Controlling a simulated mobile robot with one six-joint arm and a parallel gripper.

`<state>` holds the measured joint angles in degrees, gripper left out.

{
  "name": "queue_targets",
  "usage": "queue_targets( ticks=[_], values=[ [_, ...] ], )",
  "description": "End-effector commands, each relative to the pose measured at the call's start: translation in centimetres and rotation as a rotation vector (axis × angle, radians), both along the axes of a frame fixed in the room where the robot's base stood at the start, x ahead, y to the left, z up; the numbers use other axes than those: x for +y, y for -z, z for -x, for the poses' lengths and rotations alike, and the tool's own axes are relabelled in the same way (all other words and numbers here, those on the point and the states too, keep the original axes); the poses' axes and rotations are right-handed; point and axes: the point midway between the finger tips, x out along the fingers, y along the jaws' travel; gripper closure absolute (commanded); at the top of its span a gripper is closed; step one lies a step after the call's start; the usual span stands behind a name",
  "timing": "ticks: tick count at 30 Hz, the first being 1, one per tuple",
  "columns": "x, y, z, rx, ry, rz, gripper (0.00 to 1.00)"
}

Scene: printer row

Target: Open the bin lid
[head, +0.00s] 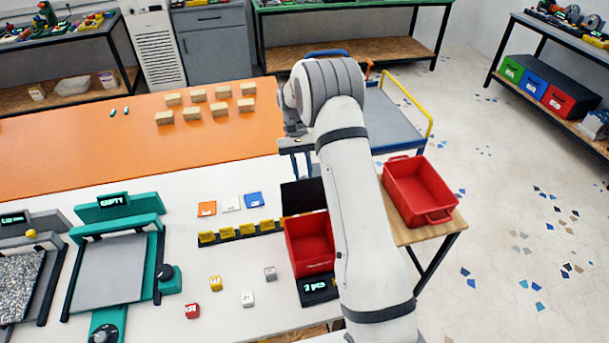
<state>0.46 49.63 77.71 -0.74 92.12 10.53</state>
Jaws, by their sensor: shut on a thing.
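The red bin (309,248) stands on the white table, partly hidden by my arm on its right. Its black lid (302,195) is tilted up at the bin's back edge, so the red inside shows. My gripper (297,168) points down at the lid's upper edge and is shut on the lid. The exact contact between fingers and lid is too small to see clearly.
A black counting scale (318,292) under the bin reads "2 pcs". Yellow holders (238,231) stand left of the bin, with small cubes (248,299) in front. Another red bin (422,190) sits on a wooden stand at right. The orange mat (120,150) has free room.

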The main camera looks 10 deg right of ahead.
Motion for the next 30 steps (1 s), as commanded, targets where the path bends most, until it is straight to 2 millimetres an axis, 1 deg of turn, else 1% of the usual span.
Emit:
queue_targets(
  ticks=[1,9,20,30],
  values=[
    [0.3,0.8,-0.4,0.041,0.002,-0.005,1.00],
    [0.2,1.5,-2.0,0.181,0.005,-0.005,1.00],
    [0.2,1.8,-2.7,0.249,0.004,-0.004,1.00],
    [-0.1,1.5,-2.8,0.243,0.006,-0.002,0.73]
  ],
)
